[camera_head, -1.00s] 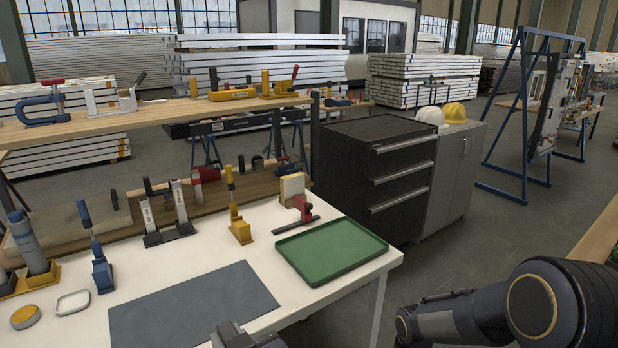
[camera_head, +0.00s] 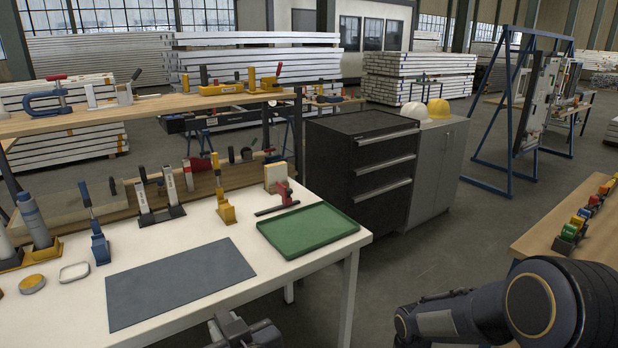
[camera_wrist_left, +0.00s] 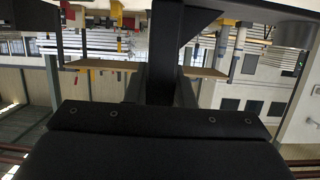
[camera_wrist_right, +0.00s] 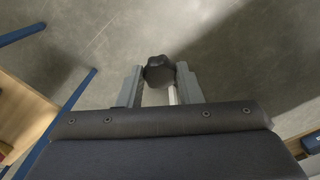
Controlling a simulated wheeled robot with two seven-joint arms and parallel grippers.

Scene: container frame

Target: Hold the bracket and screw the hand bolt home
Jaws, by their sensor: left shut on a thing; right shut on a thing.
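My left gripper (camera_head: 243,332) shows only in part at the bottom edge of the head view, in front of the white table. In the left wrist view it is shut on a dark bracket (camera_wrist_left: 165,50), which stands up as a broad post with a slanted arm at its upper right. The fingertips are hidden there. In the right wrist view my right gripper (camera_wrist_right: 159,85) is shut on the hand bolt (camera_wrist_right: 158,70). The bolt has a black lobed knob and a pale shank (camera_wrist_right: 172,95). The floor lies behind it. Bracket and bolt are apart.
The white table (camera_head: 330,248) bears a grey mat (camera_head: 180,282), a green tray (camera_head: 308,230) and several clamps. A dark drawer cabinet (camera_head: 345,185) stands behind it. A blue frame (camera_head: 490,130) stands at the back right. A wooden bench (camera_head: 545,225) with coloured clamps is at the right. Floor between is clear.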

